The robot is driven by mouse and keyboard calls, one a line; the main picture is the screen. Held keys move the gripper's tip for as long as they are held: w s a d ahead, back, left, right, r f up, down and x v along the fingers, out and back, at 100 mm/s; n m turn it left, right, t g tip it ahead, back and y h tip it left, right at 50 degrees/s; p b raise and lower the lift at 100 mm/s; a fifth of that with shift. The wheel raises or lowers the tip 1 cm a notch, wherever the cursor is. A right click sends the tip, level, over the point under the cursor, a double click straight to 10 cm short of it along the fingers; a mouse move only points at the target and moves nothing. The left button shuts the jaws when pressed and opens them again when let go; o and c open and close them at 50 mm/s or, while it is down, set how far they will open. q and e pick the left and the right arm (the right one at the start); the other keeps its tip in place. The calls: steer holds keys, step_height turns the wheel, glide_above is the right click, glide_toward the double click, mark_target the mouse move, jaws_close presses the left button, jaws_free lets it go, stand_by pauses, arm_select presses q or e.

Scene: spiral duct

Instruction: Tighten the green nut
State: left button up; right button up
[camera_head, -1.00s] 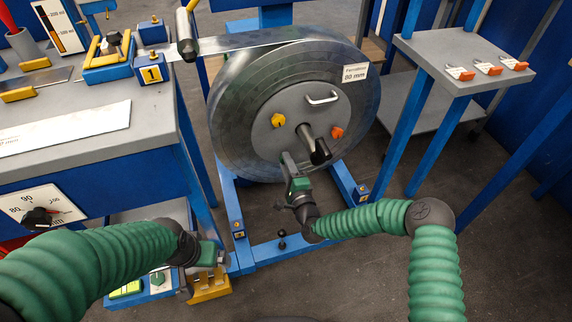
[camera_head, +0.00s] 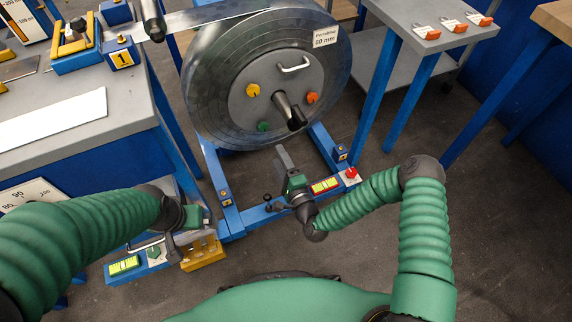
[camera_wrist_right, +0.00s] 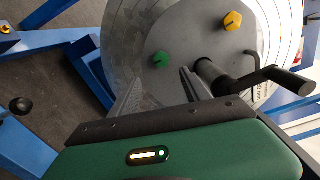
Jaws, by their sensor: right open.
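The green nut (camera_head: 263,126) sits on the lower left of the grey hub plate on the face of the large metal coil (camera_head: 215,110). It also shows in the right wrist view (camera_wrist_right: 160,59), just beyond the fingers. My right gripper (camera_head: 284,158) is below and in front of the nut, apart from it. In the right wrist view its two fingers (camera_wrist_right: 157,84) are spread and empty, with the nut showing beyond the gap between them. My left gripper (camera_head: 172,232) is low at the left by the yellow block; its fingers are too unclear to judge.
A yellow nut (camera_head: 253,90), an orange nut (camera_head: 312,98), a handle (camera_head: 295,65) and a dark crank (camera_head: 290,112) are on the same hub plate. The crank stands out close right of the fingers. The blue stand (camera_head: 228,205) surrounds the coil's foot. A workbench (camera_head: 100,155) is left.

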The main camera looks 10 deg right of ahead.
steer(key=p+v, duration=0.1)
steer(key=v, duration=0.4)
